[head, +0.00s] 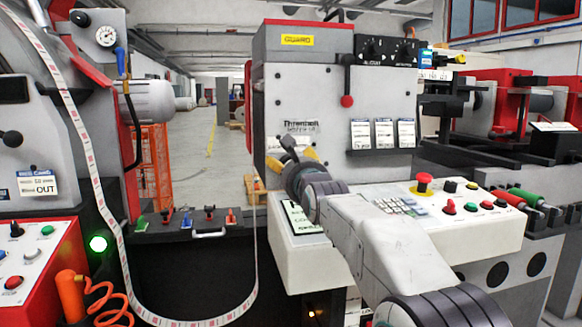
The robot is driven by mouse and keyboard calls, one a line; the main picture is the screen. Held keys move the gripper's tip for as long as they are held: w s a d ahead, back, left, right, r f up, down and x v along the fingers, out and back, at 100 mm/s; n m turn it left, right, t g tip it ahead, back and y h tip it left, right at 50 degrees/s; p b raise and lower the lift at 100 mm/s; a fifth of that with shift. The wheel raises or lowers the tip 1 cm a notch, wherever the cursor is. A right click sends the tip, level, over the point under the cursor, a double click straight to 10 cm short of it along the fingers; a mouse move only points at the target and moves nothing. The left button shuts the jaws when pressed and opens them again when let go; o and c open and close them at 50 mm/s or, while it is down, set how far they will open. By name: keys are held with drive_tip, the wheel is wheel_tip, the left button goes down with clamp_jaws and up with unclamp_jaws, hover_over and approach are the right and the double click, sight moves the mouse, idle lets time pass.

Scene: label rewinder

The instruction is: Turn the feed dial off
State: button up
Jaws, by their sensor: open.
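My gripper (291,155) is in front of the lower left part of the grey machine cabinet (330,105), beside its printed name. Its fingers, with yellow parts, are spread and nothing shows between them. Two black dials, a left one (373,47) and a right one (405,53), sit on the dark panel (389,50) at the cabinet's top right. Their lettering is too small to read, so I cannot tell which is the feed dial or its setting. My gripper is well below and left of both, touching neither.
A red-knobbed lever (347,100) hangs below the dials. A white console (470,222) with a red emergency button (424,178) and several buttons lies beneath my arm. A label web (84,150) loops down at left. Open floor (205,170) shows behind.

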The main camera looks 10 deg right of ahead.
drive_tip(key=shift+w, duration=0.55)
drive_tip(key=c, duration=1.2)
drive_tip(key=shift+n, duration=1.6)
drive_tip(key=o, duration=1.2)
drive_tip(key=shift+s, duration=6.05)
